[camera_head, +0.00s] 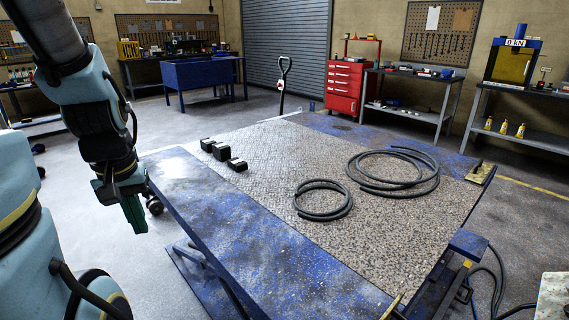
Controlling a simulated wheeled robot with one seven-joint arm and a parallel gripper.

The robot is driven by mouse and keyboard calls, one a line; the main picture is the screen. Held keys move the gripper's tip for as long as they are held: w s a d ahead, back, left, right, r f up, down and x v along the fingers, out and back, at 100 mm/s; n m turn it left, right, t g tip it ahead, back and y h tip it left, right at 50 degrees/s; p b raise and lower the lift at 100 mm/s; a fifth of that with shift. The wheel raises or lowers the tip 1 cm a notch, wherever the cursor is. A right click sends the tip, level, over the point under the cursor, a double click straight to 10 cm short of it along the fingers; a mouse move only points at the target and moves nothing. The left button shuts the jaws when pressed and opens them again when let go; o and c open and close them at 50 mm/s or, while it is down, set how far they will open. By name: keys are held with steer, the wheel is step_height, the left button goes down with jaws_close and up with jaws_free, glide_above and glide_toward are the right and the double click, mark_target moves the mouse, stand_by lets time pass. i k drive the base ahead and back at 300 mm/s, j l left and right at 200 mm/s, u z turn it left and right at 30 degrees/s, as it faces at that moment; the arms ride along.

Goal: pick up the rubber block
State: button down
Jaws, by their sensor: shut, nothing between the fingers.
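Several small black blocks lie in a short row on the lift platform's left side: one at the back (207,144), one in the middle (221,152) and one nearest me (237,164). They look like rubber blocks; I cannot tell which one the task means. My gripper (135,216) hangs pointing down at the left, beyond the platform's left edge and apart from the blocks. Its green fingers are together with nothing between them.
The platform (225,225) has a blue border and a textured top. Two coiled black hoses, a small one (322,214) and a larger one (400,188), lie on its right half. A blue workbench (205,85), a red tool cabinet (347,88) and a pallet-jack handle (284,75) stand behind.

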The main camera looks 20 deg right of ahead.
mark_target(222, 151)
steer(key=i+z, duration=0.1)
steer(key=z, duration=0.85)
steer(key=i+j+z, duration=0.3)
steer(key=j+z, duration=0.35)
steer(key=i+j+z, duration=0.15)
steer(key=j+z, duration=0.15)
steer(key=j, duration=0.2)
steer(key=i+j+z, duration=0.15)
steer(key=j, duration=0.8)
steer(key=i+j+z, duration=0.2)
steer(key=j, duration=0.75)
steer(key=j+z, duration=0.15)
steer(key=j, duration=2.05)
steer(key=k+l+u, duration=0.1)
steer(key=l+u, duration=0.35)
steer(key=u, duration=0.2)
steer(key=k+l+u, duration=0.15)
steer(key=u, duration=0.2)
